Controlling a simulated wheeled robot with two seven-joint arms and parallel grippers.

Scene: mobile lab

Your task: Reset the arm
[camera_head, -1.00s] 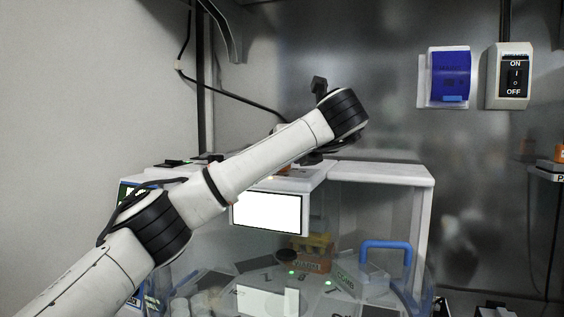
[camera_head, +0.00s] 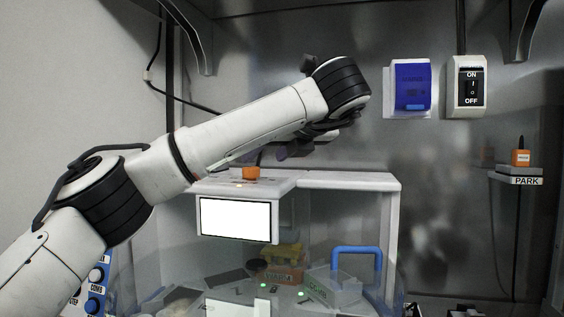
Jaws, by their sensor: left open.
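My left arm comes in from the lower left and reaches up across the white-topped machine. My left gripper (camera_head: 298,148) is small and dark, below the black wrist joint and above the machine's top. It is partly hidden by the wrist and forearm. It is open, and I see nothing held in it. My right arm and gripper are not in view.
The white machine (camera_head: 350,180) has a lit screen (camera_head: 236,219) and an orange knob (camera_head: 251,173) on top. Below are labelled blocks and a blue handle (camera_head: 357,250). An ON/OFF switch (camera_head: 467,86) and a blue box (camera_head: 411,85) hang behind. A PARK shelf (camera_head: 514,178) holds an orange block (camera_head: 520,157).

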